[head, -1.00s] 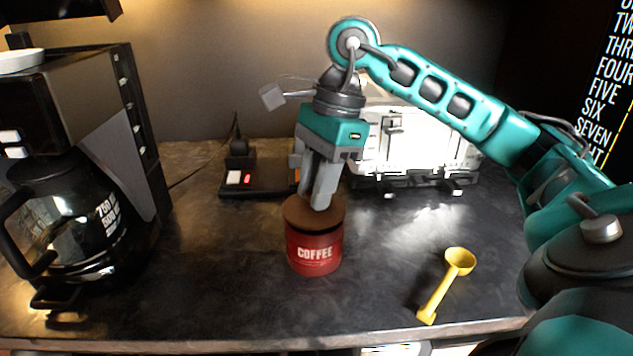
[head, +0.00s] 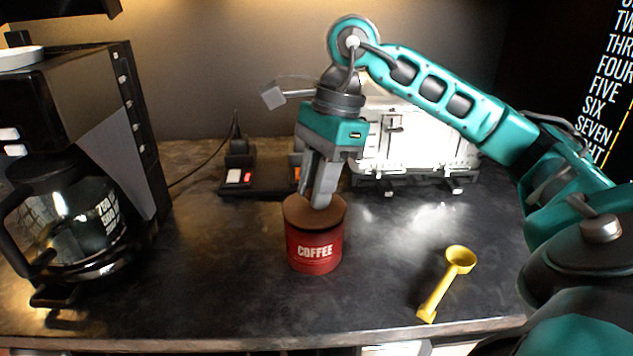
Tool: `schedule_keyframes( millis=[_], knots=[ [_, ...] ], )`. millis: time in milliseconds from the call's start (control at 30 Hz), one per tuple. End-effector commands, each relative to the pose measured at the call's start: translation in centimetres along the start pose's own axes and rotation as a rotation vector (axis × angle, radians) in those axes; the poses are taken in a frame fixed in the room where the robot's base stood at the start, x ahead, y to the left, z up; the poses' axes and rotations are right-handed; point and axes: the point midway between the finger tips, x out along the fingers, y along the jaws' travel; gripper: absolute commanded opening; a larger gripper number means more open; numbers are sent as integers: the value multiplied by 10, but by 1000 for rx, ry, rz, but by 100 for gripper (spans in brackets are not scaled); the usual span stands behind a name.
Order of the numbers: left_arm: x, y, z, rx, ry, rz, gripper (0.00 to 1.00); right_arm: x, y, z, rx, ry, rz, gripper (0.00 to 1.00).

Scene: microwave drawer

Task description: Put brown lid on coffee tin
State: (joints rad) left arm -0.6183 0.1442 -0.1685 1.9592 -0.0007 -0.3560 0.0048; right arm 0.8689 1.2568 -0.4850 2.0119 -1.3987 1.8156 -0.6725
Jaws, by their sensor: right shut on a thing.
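The red coffee tin (head: 314,252) stands upright on the dark counter, near the middle of the head view. The round brown lid (head: 297,214) is at the top of the tin and covers its opening. The lid looks level, but I cannot tell whether it is fully seated. My right gripper (head: 321,203) points down from above with its fingertips at the lid, shut on it. The fingers hide part of the lid's top. My left gripper is not in view.
A yellow scoop (head: 447,282) lies on the counter to the right. A coffee maker (head: 80,130) with a glass pot stands at the left. A white toaster-like appliance (head: 420,145) and a small black device (head: 262,180) are at the back. The counter around the tin is clear.

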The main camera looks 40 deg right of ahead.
Motion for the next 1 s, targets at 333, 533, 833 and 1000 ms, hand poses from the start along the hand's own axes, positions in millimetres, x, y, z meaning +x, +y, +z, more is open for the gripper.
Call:
schedule_keyframes(
  millis=[333, 533, 833, 1000],
  knots=[
    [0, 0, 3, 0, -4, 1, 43, 1, 0, 0, 0, 0, 0, 0],
    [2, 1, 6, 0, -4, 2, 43, 4, 0, -1, 0, 0, 0, 0],
    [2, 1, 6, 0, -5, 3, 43, 5, 0, -1, 0, 0, 0, 0],
    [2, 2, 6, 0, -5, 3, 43, 5, 0, -1, 0, 0, 0, 0]
  ],
)
